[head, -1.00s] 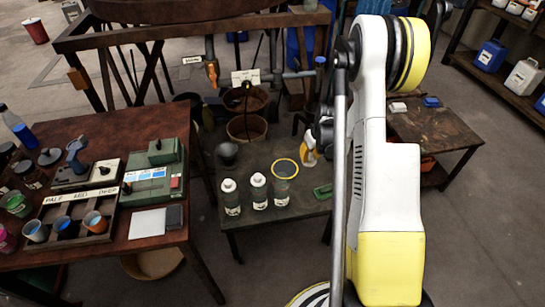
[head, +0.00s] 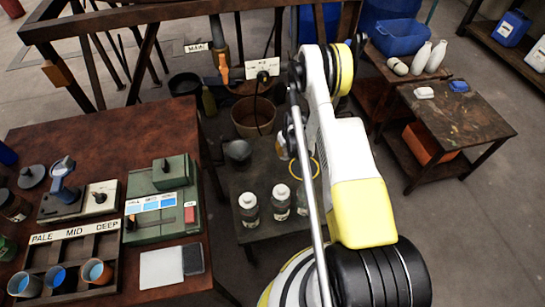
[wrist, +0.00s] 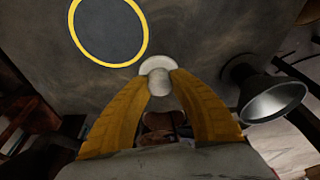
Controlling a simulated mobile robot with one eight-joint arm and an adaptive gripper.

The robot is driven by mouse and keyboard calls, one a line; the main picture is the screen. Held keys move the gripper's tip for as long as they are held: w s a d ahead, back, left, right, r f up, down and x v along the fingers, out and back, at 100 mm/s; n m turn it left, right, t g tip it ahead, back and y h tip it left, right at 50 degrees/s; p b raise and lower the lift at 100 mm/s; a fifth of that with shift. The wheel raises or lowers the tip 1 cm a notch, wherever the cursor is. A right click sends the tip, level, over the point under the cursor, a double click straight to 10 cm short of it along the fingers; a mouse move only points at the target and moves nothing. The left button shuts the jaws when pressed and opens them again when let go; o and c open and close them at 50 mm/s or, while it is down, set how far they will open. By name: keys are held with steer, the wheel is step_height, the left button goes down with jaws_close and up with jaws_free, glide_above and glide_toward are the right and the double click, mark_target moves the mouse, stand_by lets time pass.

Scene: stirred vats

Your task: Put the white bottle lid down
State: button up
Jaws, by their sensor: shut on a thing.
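My gripper (wrist: 159,78) has two yellow fingers, shut on a small white lid (wrist: 158,66) in the wrist view. I cannot tell whether the lid touches the table under it. A yellow ring (wrist: 75,28) lies beside the lid, up and to the left. In the head view my gripper (head: 283,147) shows only partly, left of my arm, over the low dark table (head: 262,232). The yellow ring (head: 318,166) is half hidden by the arm there. White-capped bottles (head: 249,211) (head: 281,202) stand at the table's front; another bottle is partly behind my arm.
A dark funnel (head: 237,152) stands left of my gripper; it also shows in the wrist view (wrist: 272,100). A brown table (head: 100,145) with a green device (head: 160,200) and a cup rack (head: 72,262) is at left. Another small table (head: 455,120) is at right.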

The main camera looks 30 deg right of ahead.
mark_target(273, 161)
steer(key=w+a+f+b, duration=0.1)
steer(key=w+a+f, duration=0.2)
steer(key=shift+w+a+f+b, duration=0.25)
steer(key=shift+a+f+b, duration=0.05)
steer(key=shift+a+b, duration=0.1)
steer(key=shift+s+b+x, duration=0.2)
steer(key=shift+b+x, duration=0.3)
steer(key=shift+x, duration=0.4)
steer(key=shift+s+b+x, duration=0.25)
steer(key=shift+b+x, duration=0.2)
steer(key=shift+x, duration=0.5)
steer(key=shift+f, duration=0.1)
steer(key=shift+f, duration=0.15)
steer(key=o, duration=0.8)
